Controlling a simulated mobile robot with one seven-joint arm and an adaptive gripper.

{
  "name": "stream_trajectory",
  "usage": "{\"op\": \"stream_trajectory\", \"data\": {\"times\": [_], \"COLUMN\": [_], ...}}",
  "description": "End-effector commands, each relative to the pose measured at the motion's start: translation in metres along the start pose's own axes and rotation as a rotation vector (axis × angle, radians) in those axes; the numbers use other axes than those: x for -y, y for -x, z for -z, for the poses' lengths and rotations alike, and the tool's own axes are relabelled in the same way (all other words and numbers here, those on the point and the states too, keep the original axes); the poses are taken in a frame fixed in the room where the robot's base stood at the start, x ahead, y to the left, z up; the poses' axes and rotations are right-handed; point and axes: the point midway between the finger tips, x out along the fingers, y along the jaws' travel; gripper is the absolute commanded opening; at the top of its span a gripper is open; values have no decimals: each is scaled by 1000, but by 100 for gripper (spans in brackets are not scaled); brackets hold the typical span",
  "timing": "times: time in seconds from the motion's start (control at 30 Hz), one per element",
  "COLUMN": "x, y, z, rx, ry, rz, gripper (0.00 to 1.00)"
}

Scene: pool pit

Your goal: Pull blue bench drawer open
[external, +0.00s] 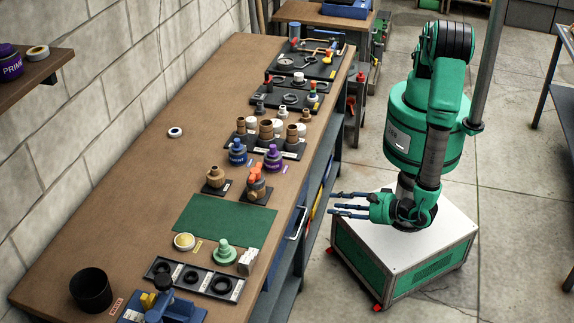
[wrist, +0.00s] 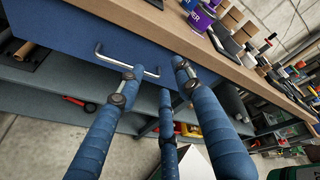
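The blue drawer (wrist: 80,33) is in the wrist view, under the wooden bench top, its front looking flush with the bench. Its silver bar handle (wrist: 125,64) runs across the front. In the external view the handle (external: 296,223) shows at the bench's right side, and the drawer front is seen edge-on. My gripper (external: 335,204) is beside the bench, to the right of the handle and apart from it. In the wrist view my gripper (wrist: 157,76) has its dark blue fingers spread and empty. One fingertip overlaps the handle's right part in the picture; contact cannot be told.
The bench top (external: 130,220) holds a green mat (external: 225,220), pipe fittings, cans and tool trays. A grey lower shelf (wrist: 60,85) with red-handled tools lies below the drawer. A grey pole (external: 490,65) stands behind my arm. Floor right of my base is clear.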

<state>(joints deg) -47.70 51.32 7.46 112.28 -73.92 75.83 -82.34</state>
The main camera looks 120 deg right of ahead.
Motion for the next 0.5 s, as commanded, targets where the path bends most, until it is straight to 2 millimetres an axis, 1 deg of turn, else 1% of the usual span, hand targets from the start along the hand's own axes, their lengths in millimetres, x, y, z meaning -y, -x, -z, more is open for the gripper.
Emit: {"op": "stream_trajectory", "data": {"times": [0.03, 0.2, 0.33, 0.5], "x": [-14, -51, -70, -82], "y": [4, 13, 18, 21], "z": [2, 5, 8, 10], "rx": [30, 121, 168, 196], "ry": [54, 208, 287, 332], "rz": [8, 31, 46, 55], "gripper": [35, 35, 35, 35]}}
